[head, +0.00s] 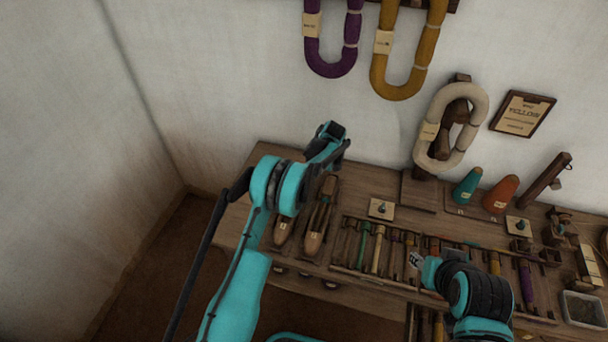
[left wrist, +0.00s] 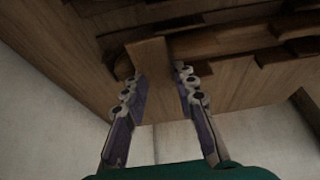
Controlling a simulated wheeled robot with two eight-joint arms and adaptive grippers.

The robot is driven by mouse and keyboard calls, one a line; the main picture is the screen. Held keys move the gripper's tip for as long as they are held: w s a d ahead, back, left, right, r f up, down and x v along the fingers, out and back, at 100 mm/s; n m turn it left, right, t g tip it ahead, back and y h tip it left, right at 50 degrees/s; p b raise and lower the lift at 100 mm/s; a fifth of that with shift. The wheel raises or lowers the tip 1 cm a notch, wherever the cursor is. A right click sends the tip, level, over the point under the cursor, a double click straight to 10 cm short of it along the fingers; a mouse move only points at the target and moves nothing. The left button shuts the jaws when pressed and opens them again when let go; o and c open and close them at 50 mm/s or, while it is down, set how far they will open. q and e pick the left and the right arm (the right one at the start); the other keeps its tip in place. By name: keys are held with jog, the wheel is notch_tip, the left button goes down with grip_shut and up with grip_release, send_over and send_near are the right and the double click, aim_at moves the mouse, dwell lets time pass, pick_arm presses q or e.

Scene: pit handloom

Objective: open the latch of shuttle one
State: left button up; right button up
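Two boat-shaped wooden shuttles lie side by side on the bench in the head view, a left one (head: 283,230) and a right one (head: 317,228). Their small labels are too blurred to tell which is shuttle one, and I cannot make out a latch. The left arm reaches over their far ends and hides part of them. In the left wrist view my left gripper (left wrist: 160,76) is open, its fingers apart, with a plain wooden piece (left wrist: 148,58) showing beyond the gap; I see no contact. My right gripper (head: 426,268) is over the tool tray, its fingers not clear.
The wooden bench (head: 262,172) runs along the wall. A tray of coloured bobbins (head: 377,250), a teal cone (head: 467,186), an orange cone (head: 500,194) and a cream yarn hank (head: 474,101) crowd its right side. The floor at left is clear.

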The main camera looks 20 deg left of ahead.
pick_arm(q)
jog(key=shift+v, duration=4)
